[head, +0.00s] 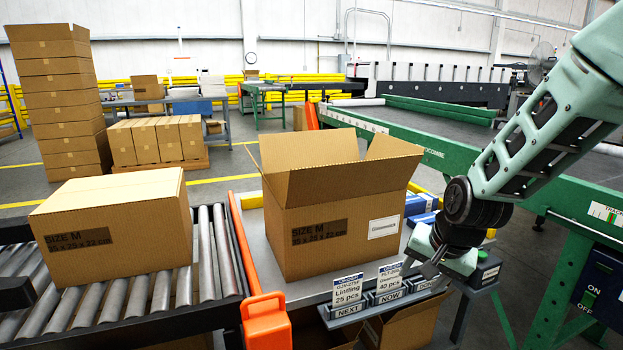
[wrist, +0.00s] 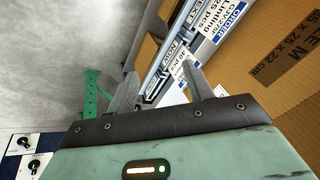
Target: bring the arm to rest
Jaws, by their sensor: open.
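My mint-green arm (head: 540,130) reaches in from the upper right of the head view, bent downward. My gripper (head: 428,270) is low, beside the card rack (head: 375,305) at the front edge of the grey table. In the wrist view my gripper (wrist: 160,82) shows two grey fingers spread apart, with nothing clamped between them. A white order card (head: 390,284) stands in the rack close to the fingers. Another card (head: 347,289) stands above the NEXT label. The exact gap between fingers and cards is unclear.
An open box (head: 325,225) stands on the table left of my gripper. A closed box (head: 115,225) sits on the roller conveyor (head: 215,245) with an orange guard (head: 265,320). The green machine frame (head: 570,205) is close on the right. Blue packs (head: 422,203) lie behind the gripper.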

